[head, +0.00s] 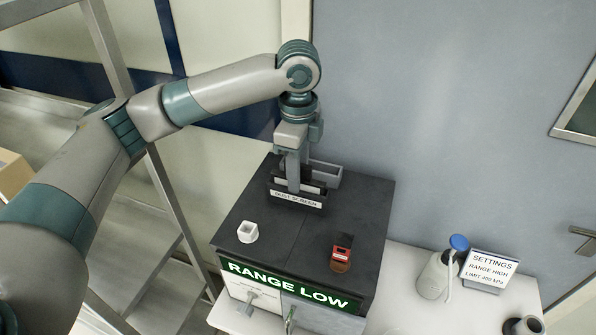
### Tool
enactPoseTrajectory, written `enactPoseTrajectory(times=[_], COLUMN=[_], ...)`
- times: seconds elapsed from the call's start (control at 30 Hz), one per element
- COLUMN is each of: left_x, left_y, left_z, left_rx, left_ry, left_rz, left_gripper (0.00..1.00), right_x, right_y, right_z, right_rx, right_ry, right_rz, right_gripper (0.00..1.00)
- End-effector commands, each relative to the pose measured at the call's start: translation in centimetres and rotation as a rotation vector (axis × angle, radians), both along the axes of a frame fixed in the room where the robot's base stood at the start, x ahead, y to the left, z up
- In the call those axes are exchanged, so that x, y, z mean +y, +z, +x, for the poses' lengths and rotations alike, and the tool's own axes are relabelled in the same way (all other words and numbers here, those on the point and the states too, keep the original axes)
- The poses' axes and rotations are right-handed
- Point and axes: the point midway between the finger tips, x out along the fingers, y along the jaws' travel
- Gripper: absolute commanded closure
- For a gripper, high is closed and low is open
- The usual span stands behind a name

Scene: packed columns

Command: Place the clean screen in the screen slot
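My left gripper (292,186) comes down from above over the back of a black-topped unit (290,240). Its fingers are at the screen slot, a dark holder with a white label (296,198) that reads DUST SCREEN. Dark upright pieces show on both sides of the fingers. I cannot tell whether one is the clean screen or whether the fingers are shut on it. My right gripper is out of view.
A grey open tray (326,176) sits behind the slot. A bottle with a blue top (437,272) and a SETTINGS sign (488,270) stand at right.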

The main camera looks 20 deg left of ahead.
Motion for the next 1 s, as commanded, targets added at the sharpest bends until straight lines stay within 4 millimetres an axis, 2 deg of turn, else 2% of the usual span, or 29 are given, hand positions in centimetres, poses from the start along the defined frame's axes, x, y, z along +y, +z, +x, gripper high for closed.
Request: enactPoseTrajectory(times=[0.27,0.47,0.7,1.0], left_x=[0.0,-0.1,0.0,0.0], left_y=[1.3,4.2,8.9,12.3], left_z=[0.1,0.1,0.1,0.1], left_rx=[-0.003,-0.005,-0.004,-0.002], left_ry=[0.0,0.001,0.001,0.001], left_rz=[-0.001,-0.002,0.001,0.001], left_gripper=[0.69,0.69,0.69,0.69], right_x=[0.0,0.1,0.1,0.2], right_y=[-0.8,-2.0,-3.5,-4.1], right_z=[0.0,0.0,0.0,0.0], right_rx=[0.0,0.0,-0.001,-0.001], right_ry=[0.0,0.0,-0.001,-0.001], right_rz=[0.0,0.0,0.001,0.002], right_gripper=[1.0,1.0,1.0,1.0])
